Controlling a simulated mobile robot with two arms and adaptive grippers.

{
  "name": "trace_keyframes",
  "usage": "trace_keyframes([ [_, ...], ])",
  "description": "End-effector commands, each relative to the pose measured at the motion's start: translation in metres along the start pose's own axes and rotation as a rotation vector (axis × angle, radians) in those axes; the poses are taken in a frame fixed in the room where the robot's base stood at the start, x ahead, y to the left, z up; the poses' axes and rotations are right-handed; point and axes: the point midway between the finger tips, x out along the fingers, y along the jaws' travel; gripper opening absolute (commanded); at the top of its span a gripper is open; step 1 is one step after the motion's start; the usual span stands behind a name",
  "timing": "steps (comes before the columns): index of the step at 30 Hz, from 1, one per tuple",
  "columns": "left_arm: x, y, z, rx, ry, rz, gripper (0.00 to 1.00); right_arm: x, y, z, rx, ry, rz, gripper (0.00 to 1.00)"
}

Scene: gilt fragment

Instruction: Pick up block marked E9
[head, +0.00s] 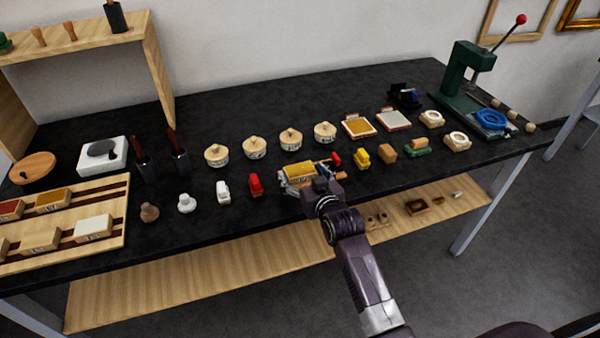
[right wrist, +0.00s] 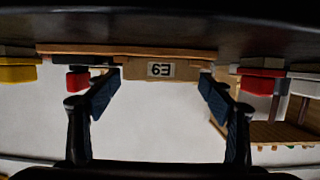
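The block marked E9 (head: 298,171) has a yellow top and a tan side and lies on the black table near its front edge. In the right wrist view, which looks upside down, the block (right wrist: 138,70) shows its tan face with a white label reading E9. My right gripper (head: 309,184) is right at the block in the head view and hides part of it. In the right wrist view its fingers (right wrist: 160,86) are spread, one to each side of the block's face, with nothing clearly clamped. My left gripper is not in view.
A red item (head: 255,185) stands to the left of the block, and a small red item (head: 335,159) and a yellow item (head: 361,157) stand to its right. Several round lidded pots (head: 291,139) line up behind. A wooden shelf (head: 220,280) runs below the table.

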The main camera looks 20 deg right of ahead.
Motion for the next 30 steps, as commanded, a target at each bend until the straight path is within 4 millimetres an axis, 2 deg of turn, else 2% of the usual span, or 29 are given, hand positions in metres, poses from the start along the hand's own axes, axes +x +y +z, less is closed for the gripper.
trace_keyframes([
  [1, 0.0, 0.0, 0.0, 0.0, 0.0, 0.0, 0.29, 0.0, 0.0, 0.0, 0.0, 0.0, 0.0, 0.66],
  [9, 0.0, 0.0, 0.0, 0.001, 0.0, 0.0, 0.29, 0.0, 0.0, 0.0, 0.0, -0.001, 0.0, 0.37],
  [20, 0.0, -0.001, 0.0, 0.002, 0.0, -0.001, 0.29, -0.002, 0.0, -0.006, 0.0, 0.002, 0.0, 0.37],
  [26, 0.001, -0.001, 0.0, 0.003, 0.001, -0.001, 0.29, -0.009, 0.0, -0.031, 0.0, 0.005, 0.0, 0.37],
  [30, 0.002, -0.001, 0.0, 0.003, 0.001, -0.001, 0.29, -0.02, 0.0, -0.067, -0.001, 0.01, 0.0, 0.37],
])
